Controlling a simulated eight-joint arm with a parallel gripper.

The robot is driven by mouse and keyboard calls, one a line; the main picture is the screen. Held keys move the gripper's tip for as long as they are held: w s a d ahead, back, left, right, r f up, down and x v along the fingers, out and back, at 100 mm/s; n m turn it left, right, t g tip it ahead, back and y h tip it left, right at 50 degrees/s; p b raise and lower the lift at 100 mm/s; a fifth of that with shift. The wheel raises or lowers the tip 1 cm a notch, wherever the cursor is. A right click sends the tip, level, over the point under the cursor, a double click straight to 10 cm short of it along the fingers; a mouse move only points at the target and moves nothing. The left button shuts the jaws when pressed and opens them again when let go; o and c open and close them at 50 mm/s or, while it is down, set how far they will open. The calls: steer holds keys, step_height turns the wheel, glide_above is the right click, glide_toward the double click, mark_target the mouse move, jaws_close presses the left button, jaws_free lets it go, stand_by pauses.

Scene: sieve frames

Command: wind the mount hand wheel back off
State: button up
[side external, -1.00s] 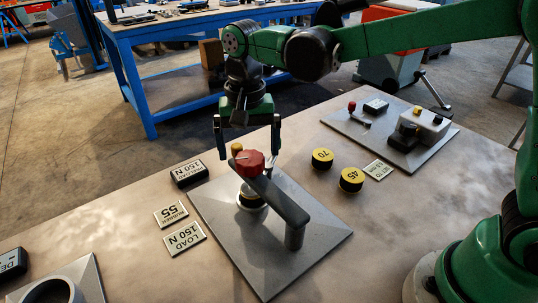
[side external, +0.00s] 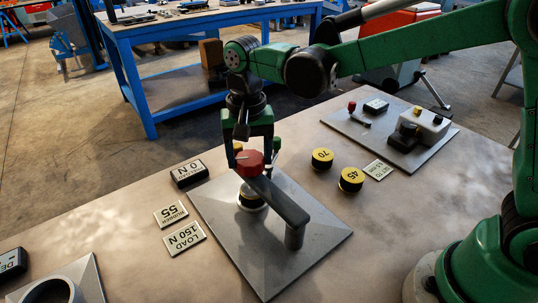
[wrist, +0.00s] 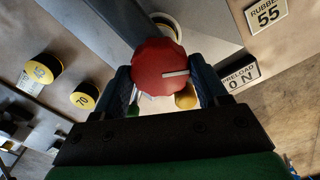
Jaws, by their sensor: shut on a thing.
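The red hand wheel (side external: 250,163) sits on the end of a grey arm (side external: 282,204) over a grey base plate (side external: 318,232). In the wrist view the red wheel (wrist: 158,68) shows a white mark pointing right. My gripper (side external: 254,156) is down at the wheel with a finger on either side and is shut on it; the wrist view shows the gripper (wrist: 165,88) too. The far contact is partly hidden. Below the wheel a pale round piece (side external: 250,206) stands on the plate. The preload readout (side external: 189,174) shows 0 N.
Yellow-topped pucks 70 (side external: 322,158) and 45 (side external: 351,180) stand to the right. Another fixture plate (side external: 350,137) lies at the back right.

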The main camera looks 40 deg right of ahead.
steer(key=shift+n, duration=0.3)
steer(key=n, duration=0.7)
steer(key=shift+n, duration=0.3)
steer(key=n, duration=0.4)
steer(key=shift+n, duration=0.3)
steer(key=n, duration=0.4)
steer(key=o, duration=1.3)
steer(key=shift+c, duration=0.2)
